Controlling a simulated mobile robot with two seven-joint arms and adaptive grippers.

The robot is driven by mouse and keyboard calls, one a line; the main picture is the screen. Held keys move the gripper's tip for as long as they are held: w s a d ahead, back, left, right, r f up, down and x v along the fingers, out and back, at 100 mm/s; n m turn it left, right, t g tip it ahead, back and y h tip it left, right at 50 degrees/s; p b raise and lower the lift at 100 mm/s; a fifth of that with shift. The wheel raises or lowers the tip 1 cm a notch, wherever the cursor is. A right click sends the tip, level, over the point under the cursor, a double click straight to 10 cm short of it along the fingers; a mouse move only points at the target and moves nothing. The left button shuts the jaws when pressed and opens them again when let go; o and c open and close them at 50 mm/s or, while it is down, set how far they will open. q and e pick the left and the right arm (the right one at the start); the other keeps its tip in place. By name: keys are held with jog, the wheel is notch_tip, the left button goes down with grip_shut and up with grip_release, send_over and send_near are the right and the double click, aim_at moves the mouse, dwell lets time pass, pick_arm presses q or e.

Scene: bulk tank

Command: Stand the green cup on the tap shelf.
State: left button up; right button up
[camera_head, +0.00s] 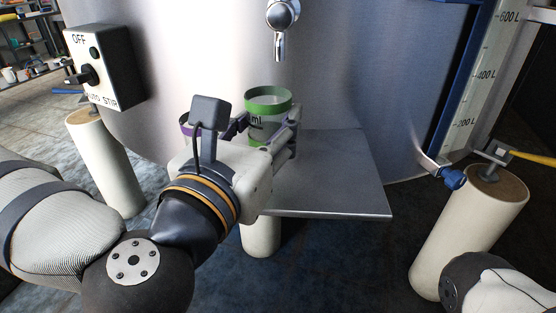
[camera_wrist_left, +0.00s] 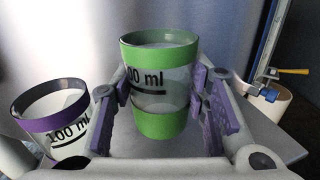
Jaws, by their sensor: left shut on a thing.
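The green cup (camera_head: 268,98) is a clear cup with a green rim, a green base band and black "ml" lettering. It also shows in the left wrist view (camera_wrist_left: 160,75), upright between the finger pads. My left gripper (camera_head: 267,126) is shut on the green cup. The tap shelf (camera_head: 335,170) is a grey metal plate against the tank, below the tap (camera_head: 281,20). The cup is at the shelf's left part, left of and below the tap spout.
A purple-rimmed cup (camera_wrist_left: 53,108) stands left of the green cup, mostly hidden in the head view. The shelf's right half is clear. A switch box (camera_head: 103,68) is at left, and a blue-handled valve (camera_head: 452,178) and a post (camera_head: 470,225) are at right.

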pick_arm(q)
jog(key=x, duration=0.4)
jog(key=shift+a+r, duration=0.1)
jog(key=shift+r, duration=0.05)
jog(key=shift+w, duration=0.3)
jog(key=shift+f, duration=1.8)
jog(key=shift+f, duration=0.1)
jog(key=o, duration=0.9)
jog(key=shift+o, duration=0.2)
